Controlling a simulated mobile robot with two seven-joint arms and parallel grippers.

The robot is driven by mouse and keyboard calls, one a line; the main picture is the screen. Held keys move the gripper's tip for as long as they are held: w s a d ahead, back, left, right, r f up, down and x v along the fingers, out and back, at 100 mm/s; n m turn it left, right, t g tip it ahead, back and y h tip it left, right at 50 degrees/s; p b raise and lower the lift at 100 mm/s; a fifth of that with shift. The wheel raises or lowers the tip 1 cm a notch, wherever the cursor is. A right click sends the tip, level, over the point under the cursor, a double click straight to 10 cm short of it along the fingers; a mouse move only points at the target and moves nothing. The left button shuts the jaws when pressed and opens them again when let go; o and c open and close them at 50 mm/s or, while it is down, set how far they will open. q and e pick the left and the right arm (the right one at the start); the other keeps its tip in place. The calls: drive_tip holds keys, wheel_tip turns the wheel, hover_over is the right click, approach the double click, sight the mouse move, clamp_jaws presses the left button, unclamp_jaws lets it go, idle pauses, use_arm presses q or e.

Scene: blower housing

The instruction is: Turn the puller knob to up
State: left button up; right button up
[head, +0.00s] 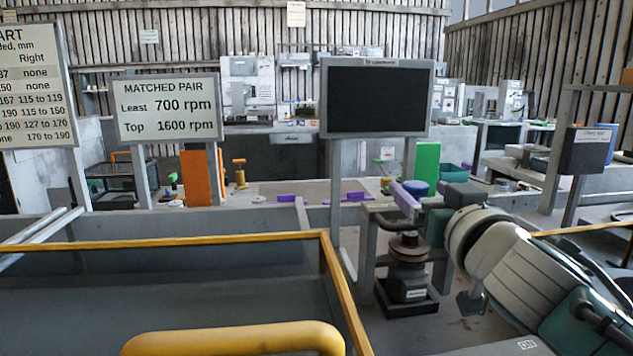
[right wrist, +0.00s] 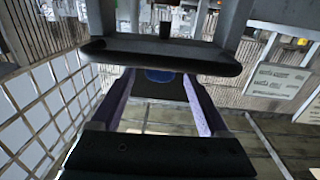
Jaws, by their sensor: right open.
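My right gripper (head: 408,194) reaches in from the right, with pale purple fingers beside a bench corner and above a dark motor-like unit. In the right wrist view its two fingers (right wrist: 159,88) stand apart with nothing visibly held. A blue round thing (head: 422,188) shows close behind the fingers; a blue patch (right wrist: 159,75) also shows between them in the wrist view. I cannot tell whether either is the puller knob, or which way that knob points. The motor-like unit (head: 409,282) has a brown disc on top and stands in a black tray. My left gripper is not in view.
A yellow-edged bin or pen (head: 170,242) fills the lower left, with a thick yellow bar (head: 235,339) in front. A dark screen (head: 376,98) stands on posts near the gripper. An orange panel (head: 201,178) and green panel (head: 426,164) stand behind.

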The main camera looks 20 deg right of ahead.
sight(421, 190)
drive_tip(key=shift+x, duration=1.5)
clamp_jaws()
